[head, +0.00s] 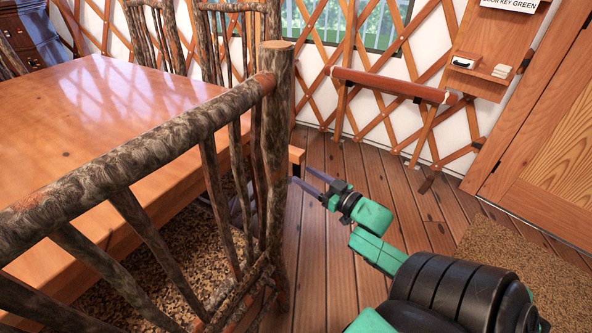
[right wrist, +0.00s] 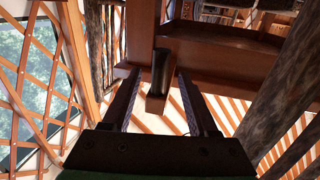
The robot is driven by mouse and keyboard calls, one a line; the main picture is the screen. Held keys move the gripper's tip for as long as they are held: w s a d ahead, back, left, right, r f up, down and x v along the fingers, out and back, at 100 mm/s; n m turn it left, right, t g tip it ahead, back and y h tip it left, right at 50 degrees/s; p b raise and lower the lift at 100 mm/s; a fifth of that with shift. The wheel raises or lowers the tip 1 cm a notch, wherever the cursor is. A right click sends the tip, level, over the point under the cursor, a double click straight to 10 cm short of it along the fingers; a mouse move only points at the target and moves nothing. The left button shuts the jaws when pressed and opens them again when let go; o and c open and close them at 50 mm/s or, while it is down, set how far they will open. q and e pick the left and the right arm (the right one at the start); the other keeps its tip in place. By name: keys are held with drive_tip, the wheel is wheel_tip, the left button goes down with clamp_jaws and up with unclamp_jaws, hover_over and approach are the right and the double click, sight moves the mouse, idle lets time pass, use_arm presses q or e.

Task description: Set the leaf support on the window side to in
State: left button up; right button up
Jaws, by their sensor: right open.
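The wooden table (head: 110,110) fills the left of the head view. A short wooden bar end, which looks like the leaf support (head: 297,155), shows just past the chair post, sticking out from the table. In the right wrist view the support (right wrist: 157,103) has a dark end piece (right wrist: 161,70) and lies between my fingers. My right gripper (head: 300,176) is open, its fingertips just below the bar end in the head view. In the right wrist view its two fingers (right wrist: 160,80) stand apart on either side of the bar; I cannot tell whether they touch it. My left gripper is out of view.
A rustic log chair (head: 130,150) stands in front, its post (head: 275,150) close to my right gripper. Another log chair (head: 240,30) is at the far side. A window (head: 350,25), a wall rail (head: 390,85) and a door (head: 550,150) lie beyond.

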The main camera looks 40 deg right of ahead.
sight(299, 172)
drive_tip(key=w, duration=0.3)
drive_tip(key=shift+w+a+b, duration=0.2)
drive_tip(key=shift+a+b, duration=0.05)
drive_tip(key=shift+b, duration=0.05)
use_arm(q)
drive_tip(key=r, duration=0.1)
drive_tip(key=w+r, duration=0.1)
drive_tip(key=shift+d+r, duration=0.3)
use_arm(e)
drive_tip(key=shift+w, duration=0.45)
clamp_jaws()
